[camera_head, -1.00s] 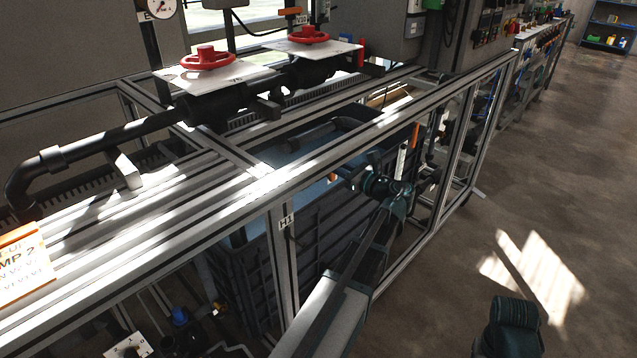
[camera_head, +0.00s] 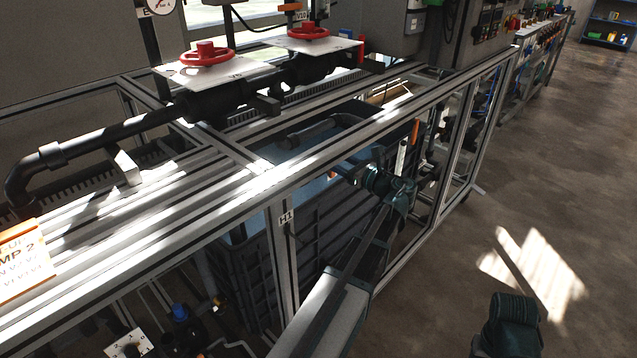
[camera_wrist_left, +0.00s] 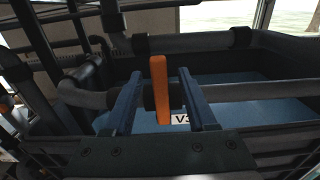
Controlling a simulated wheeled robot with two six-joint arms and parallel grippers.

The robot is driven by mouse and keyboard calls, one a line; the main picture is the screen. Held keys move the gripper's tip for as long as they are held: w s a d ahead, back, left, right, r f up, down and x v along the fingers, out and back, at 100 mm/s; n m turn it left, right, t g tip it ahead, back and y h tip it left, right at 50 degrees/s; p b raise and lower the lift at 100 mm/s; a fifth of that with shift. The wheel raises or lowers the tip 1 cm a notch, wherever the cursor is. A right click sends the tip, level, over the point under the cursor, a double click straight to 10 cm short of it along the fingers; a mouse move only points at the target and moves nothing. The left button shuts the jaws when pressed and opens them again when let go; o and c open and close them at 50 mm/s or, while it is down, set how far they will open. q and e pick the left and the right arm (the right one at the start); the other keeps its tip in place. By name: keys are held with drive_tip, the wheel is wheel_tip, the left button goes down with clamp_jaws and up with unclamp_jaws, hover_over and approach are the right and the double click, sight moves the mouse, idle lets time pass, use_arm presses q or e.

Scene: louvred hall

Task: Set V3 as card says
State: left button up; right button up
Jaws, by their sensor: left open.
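An orange lever (camera_wrist_left: 160,90) stands upright in the picture in the left wrist view, on a dark horizontal pipe (camera_wrist_left: 240,91). A white label (camera_wrist_left: 181,119), partly covered by a finger, reads V3 beside its lower end. My left gripper (camera_wrist_left: 160,74) is open, with one blue finger on each side of the lever and gaps showing on both sides. In the head view my left gripper (camera_head: 352,174) is at the frame's side, small and dark. The orange-headed card (camera_head: 25,262) at the far left reads "MP 2" with small V entries, too blurred to read.
Aluminium frame rails (camera_head: 285,187) run above and beside my left arm. A dark ribbed tub (camera_head: 320,235) sits inside the frame. Two red handwheels (camera_head: 207,54) (camera_head: 302,33) stand on white plates on top.

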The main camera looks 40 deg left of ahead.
use_arm(q)
drive_tip(key=d, duration=0.6)
drive_tip(key=shift+s+d, duration=0.3)
drive_tip(key=shift+d, duration=0.1)
drive_tip(key=s+d, duration=0.1)
drive_tip(key=d, duration=1.2)
drive_tip(key=shift+d, duration=0.35)
drive_tip(key=shift+s, duration=0.1)
